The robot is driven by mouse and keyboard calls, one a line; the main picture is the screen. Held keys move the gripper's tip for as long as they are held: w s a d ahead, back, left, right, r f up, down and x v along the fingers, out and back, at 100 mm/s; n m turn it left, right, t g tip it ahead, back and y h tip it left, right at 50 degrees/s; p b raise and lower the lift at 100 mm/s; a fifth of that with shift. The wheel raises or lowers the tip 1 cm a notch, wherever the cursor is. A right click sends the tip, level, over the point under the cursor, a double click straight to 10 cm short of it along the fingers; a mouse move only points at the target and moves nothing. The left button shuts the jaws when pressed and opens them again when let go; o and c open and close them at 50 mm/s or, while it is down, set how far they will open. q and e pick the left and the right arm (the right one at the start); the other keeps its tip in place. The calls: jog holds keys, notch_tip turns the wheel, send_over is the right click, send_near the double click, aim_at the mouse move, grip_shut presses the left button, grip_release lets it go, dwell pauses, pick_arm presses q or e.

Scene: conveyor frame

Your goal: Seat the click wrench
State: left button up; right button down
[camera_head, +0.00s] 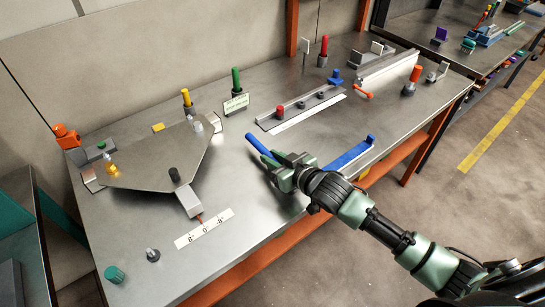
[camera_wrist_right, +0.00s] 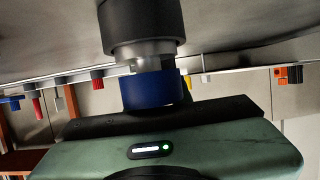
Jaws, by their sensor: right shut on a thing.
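My right gripper (camera_head: 272,163) is shut on a tool with a blue handle (camera_head: 260,147), taken to be the click wrench, over the front middle of the steel table. The blue part points toward the back left; my fingers hide the rest. In the right wrist view a blue band (camera_wrist_right: 150,90) and a dark cylinder (camera_wrist_right: 141,24) show close to the camera, the fingertips out of sight. A long blue bar with a raised end (camera_head: 350,153) lies to the right of the gripper, near the table's front edge. My left gripper is not in view.
A grey angled plate (camera_head: 150,158) with several small fittings covers the left of the table (camera_head: 235,185). A rail with a red knob (camera_head: 281,111) stands behind the gripper. Green (camera_head: 236,80), yellow and red posts line the back. A white scale strip (camera_head: 204,228) lies front left.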

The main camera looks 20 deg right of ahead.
jog(key=c, duration=1.2)
grip_release()
jog(key=shift+f, duration=0.1)
